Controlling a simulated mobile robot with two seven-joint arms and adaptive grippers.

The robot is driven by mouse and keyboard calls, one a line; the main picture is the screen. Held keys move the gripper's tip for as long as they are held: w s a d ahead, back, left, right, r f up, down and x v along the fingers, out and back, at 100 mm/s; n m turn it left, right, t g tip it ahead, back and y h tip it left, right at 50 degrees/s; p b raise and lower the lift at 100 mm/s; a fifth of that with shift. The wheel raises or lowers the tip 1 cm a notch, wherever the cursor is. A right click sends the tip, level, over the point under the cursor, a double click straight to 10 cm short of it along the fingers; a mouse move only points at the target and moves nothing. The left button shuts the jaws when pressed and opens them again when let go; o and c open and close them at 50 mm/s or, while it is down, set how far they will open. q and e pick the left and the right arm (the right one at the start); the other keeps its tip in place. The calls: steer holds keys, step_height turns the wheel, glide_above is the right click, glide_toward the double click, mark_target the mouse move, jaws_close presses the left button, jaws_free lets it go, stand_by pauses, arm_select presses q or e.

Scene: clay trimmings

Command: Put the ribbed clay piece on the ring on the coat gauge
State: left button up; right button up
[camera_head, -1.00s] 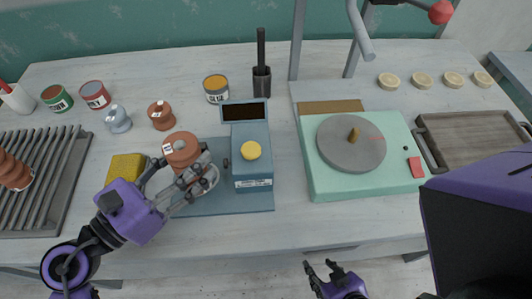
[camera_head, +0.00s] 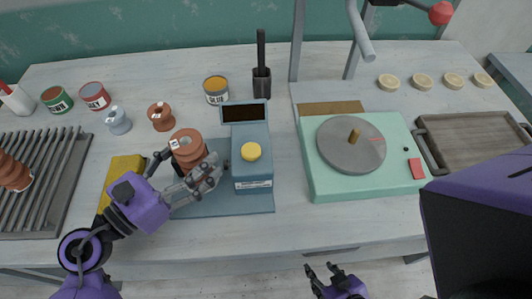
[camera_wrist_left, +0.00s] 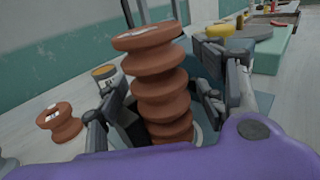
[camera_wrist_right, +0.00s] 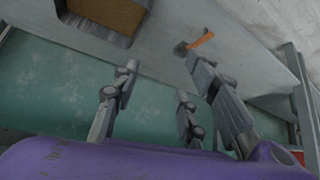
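The ribbed clay piece (camera_head: 188,149) is a reddish-brown stack of ribs, upright over the blue base of the coat gauge (camera_head: 252,165). My left gripper (camera_head: 190,172) is shut around its sides. The left wrist view shows the ribbed piece (camera_wrist_left: 160,90) between the two fingers. A pale rim of the ring (camera_wrist_left: 197,133) shows by its lower end; the rest is hidden. I cannot tell whether the piece rests on the ring. My right gripper (camera_head: 330,276) is open and empty in front of the table, low down.
A yellow sponge (camera_head: 121,180) lies left of the gauge. Behind stand a small clay spool (camera_head: 161,116), a grey one (camera_head: 118,120) and a glue tin (camera_head: 216,89). A rack (camera_head: 48,185) with another ribbed piece (camera_head: 12,172) is far left. A green turntable unit (camera_head: 320,180) stands right.

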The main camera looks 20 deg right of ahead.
steer(key=shift+w+r, duration=0.1)
steer(key=shift+w, duration=0.1)
arm_select(q)
steer(key=shift+r, duration=0.3)
steer(key=b+v, duration=0.1)
steer(key=v, duration=0.6)
steer(key=b+v, duration=0.1)
steer(key=v, duration=0.2)
steer(key=shift+s+a+f+b, duration=0.1)
steer(key=shift+a+f+b, duration=0.2)
steer(key=shift+f+b, duration=0.05)
steer(key=shift+s+a+r, duration=0.2)
steer(key=shift+s+a, duration=0.1)
steer(key=shift+a, duration=0.3)
arm_select(e)
steer(key=shift+s+f, duration=0.25)
steer(key=shift+f, duration=0.45)
steer(key=shift+s+f, duration=0.2)
steer(key=shift+f, duration=0.5)
steer(key=shift+s+f, duration=0.1)
steer(key=shift+f, duration=0.1)
steer(key=shift+c, duration=0.5)
